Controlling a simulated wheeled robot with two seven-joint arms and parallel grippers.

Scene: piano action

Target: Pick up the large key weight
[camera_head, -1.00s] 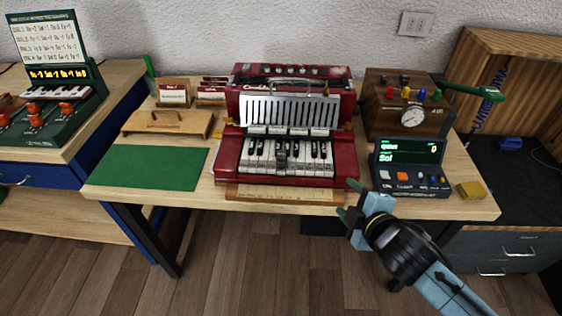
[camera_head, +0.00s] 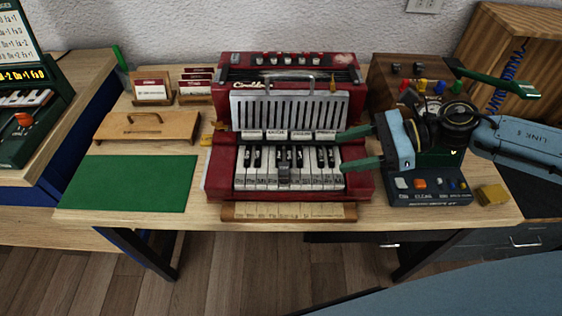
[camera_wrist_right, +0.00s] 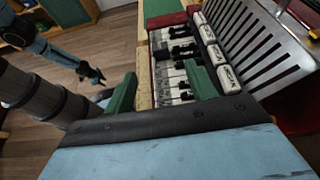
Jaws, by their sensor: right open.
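A small dark grey block (camera_head: 283,173), which looks like the key weight, sits on the white keys near the middle of the red instrument's keyboard (camera_head: 310,180). I cannot confirm its size class. My right gripper (camera_head: 353,149) is open and empty, with green fingers pointing left over the keyboard's right end. It is to the right of the block and apart from it.
A green mat (camera_head: 128,183) and a wooden board with a handle (camera_head: 148,126) lie left. A wooden ruler strip (camera_head: 290,212) lies before the instrument. A metal grille (camera_head: 290,110) rises behind the keys.

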